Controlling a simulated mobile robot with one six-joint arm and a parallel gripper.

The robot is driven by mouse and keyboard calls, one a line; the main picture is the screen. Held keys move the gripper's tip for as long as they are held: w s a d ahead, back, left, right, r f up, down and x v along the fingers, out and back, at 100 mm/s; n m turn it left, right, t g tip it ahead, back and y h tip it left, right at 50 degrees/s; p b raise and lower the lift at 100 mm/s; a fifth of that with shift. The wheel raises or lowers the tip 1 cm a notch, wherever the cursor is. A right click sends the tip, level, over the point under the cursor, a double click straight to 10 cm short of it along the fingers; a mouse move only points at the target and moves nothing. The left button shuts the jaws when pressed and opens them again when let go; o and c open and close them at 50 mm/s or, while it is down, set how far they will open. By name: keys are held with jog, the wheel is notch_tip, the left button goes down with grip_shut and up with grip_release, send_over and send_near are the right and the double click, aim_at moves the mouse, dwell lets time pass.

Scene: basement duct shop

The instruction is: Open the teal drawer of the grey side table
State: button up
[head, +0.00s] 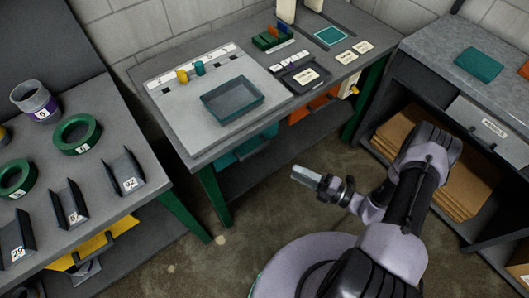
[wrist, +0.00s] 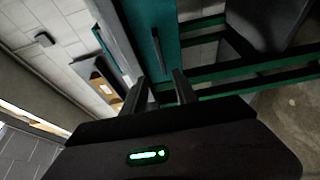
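The grey side table (head: 180,130) with green legs stands in the middle of the head view. Its teal drawer (head: 228,157) hangs under the tabletop, left of an orange drawer, with a dark bar handle (head: 258,149). The tabletop edge hides part of the drawer, and I cannot tell whether it sits fully shut. My gripper (head: 304,174) is in front of the table, apart from the drawer. In the wrist view its two fingers (wrist: 159,84) stand apart and empty. The dark handle (wrist: 157,52) on the teal front (wrist: 140,22) lies beyond the gap between them.
An orange drawer (head: 300,115) sits right of the teal one. A teal tray (head: 258,92) lies on the tabletop. A bench with rings and brackets (head: 100,205) stands at left. A grey cabinet (head: 435,50) stands at right. The floor before the table is clear.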

aim_at(256, 152)
jog(key=b+x, duration=0.3)
jog(key=x, duration=1.4)
jog(key=shift+w+a, duration=0.1)
jog(key=shift+a, duration=0.25)
jog(key=shift+c, duration=0.2)
grip_shut()
